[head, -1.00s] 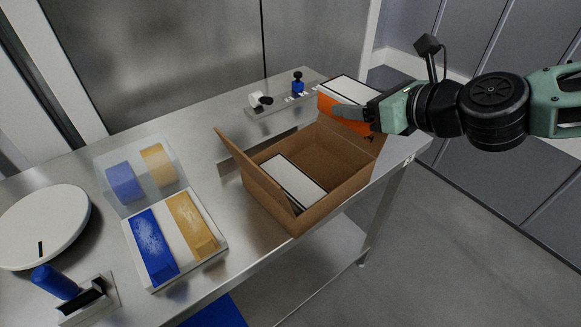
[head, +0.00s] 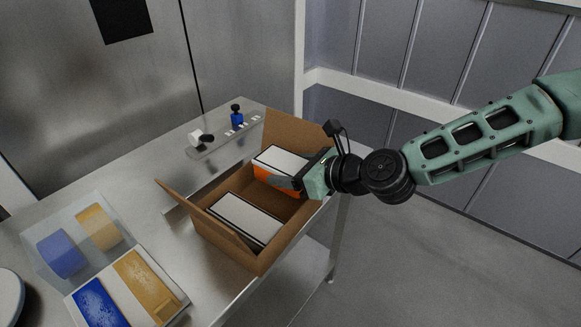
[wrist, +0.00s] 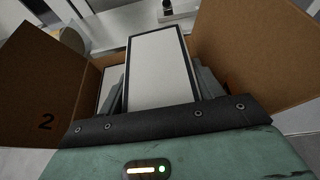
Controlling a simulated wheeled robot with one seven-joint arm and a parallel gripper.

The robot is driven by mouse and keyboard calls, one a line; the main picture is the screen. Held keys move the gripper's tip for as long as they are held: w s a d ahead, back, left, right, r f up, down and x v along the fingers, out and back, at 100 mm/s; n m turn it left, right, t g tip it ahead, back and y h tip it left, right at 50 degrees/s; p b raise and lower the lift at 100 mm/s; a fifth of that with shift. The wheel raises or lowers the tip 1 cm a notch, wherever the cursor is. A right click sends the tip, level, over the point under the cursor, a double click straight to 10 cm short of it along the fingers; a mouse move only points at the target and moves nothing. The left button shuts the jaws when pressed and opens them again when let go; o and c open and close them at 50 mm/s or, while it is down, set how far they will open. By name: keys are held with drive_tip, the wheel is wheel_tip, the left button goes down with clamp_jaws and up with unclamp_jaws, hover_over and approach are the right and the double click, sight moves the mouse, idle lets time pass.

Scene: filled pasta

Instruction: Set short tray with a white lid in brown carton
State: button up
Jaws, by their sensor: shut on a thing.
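My gripper (head: 298,182) is shut on an orange tray with a white lid (head: 283,158). The tray is lowered partly into the right, far part of the brown carton (head: 213,228), beside another white-lidded tray (head: 247,219) that lies inside at the near left. In the wrist view the held tray (wrist: 160,68) is between my fingers, its white lid and black rim facing the camera. The other tray (wrist: 112,78) shows at its left, partly hidden.
A clear container (head: 75,238) with blue and yellow blocks stands left of the carton. A strip with a blue-handled stamp (head: 237,117) and a white roll (head: 196,138) lies behind it. A white round disc (head: 8,295) is at the lower left edge.

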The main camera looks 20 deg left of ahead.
drive_tip(key=shift+f+b, duration=0.35)
drive_tip(key=shift+f, duration=0.1)
drive_tip(key=shift+f, duration=0.15)
drive_tip(key=o, duration=1.1)
